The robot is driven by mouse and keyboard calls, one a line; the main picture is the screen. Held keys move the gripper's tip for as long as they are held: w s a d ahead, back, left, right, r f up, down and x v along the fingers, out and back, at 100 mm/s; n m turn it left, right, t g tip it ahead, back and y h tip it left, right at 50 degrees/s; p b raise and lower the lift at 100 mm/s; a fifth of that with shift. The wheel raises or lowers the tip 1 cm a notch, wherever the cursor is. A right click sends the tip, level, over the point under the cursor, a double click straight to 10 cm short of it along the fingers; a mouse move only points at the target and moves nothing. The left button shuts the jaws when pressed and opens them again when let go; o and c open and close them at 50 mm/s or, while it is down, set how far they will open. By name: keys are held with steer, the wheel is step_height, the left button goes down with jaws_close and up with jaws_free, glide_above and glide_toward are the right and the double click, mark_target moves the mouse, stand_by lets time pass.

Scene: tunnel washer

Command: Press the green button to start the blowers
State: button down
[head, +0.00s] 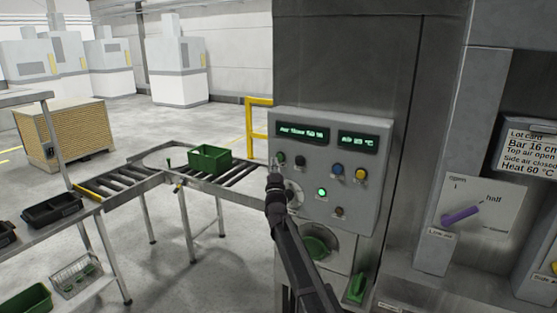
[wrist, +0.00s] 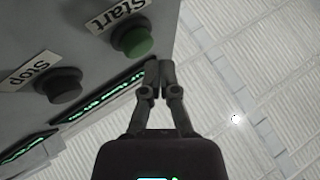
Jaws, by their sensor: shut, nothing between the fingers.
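The green button (wrist: 133,40) sits beside a "Start" label in the wrist view, which shows the panel upside down. In the head view the green button (head: 281,158) is small, at the upper left of the grey control panel (head: 368,205). My gripper (wrist: 158,68) is shut and empty, its tips close together. In the wrist view the tips appear beside the button with a gap between. In the head view my gripper (head: 273,176) is at the panel's left edge, just below the button; its depth from the panel is hard to judge.
A dark button (wrist: 62,85) labelled "Stop" is next to the green one. A roller conveyor (head: 235,180) with a green crate (head: 210,158) stands left.

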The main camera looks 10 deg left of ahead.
steer(key=shift+s, duration=0.15)
steer(key=s, duration=0.1)
steer(key=s+a, duration=0.1)
steer(key=s, duration=0.2)
steer(key=shift+s+a, duration=0.25)
steer(key=shift+a, duration=0.1)
stand_by(0.7)
